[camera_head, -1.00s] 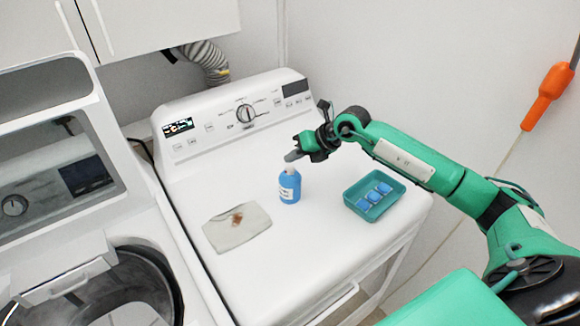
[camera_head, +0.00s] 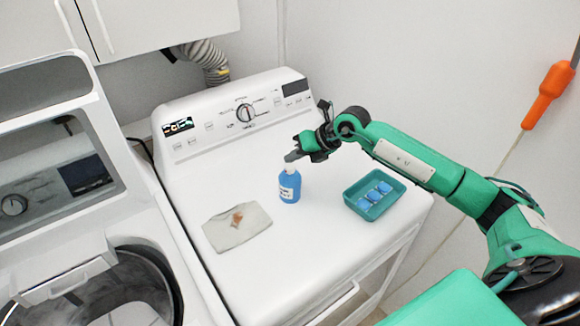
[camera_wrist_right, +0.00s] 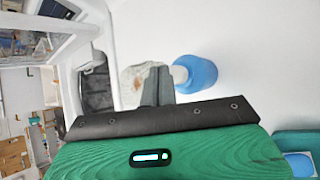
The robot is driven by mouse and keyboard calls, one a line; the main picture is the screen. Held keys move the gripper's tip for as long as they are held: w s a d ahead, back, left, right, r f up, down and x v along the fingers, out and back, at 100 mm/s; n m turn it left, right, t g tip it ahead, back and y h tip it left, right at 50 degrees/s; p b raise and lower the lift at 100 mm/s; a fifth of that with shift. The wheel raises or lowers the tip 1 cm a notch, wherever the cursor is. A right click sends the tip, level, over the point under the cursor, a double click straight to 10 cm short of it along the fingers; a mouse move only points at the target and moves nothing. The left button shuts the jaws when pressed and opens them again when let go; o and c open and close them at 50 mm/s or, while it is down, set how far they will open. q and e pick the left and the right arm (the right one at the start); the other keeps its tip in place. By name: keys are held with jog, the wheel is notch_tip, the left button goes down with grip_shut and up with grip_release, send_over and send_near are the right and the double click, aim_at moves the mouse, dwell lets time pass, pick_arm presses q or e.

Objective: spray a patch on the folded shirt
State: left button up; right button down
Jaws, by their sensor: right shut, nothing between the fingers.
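The folded shirt (camera_head: 237,229) is a whitish flat bundle with a brown stain, lying on top of the white machine in the head view. It also shows in the right wrist view (camera_wrist_right: 131,84), partly behind the fingers. A blue spray bottle (camera_head: 290,187) with a white top stands upright to the right of the shirt; it shows in the right wrist view (camera_wrist_right: 199,74). My right gripper (camera_head: 291,156) is shut and empty, its fingertips at the bottle's top. Whether they touch the top, I cannot tell. My left gripper is not in view.
A green tray (camera_head: 352,193) with several blue packets stands right of the bottle. The white machine's control panel (camera_head: 215,112) rises at the back. An open washer (camera_head: 75,270) is at the left. The machine's top is clear in front of the bottle.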

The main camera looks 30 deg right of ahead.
jog(key=shift+f, duration=0.3)
jog(key=shift+f+b, duration=0.4)
jog(key=shift+b, duration=0.15)
dwell(0.3)
jog(key=shift+r, duration=0.15)
jog(key=shift+r+p, duration=0.45)
jog(key=shift+r, duration=0.3)
notch_tip(320, 180, up, 6)
jog(key=p, duration=0.2)
jog(key=shift+p, duration=0.35)
dwell(2.4)
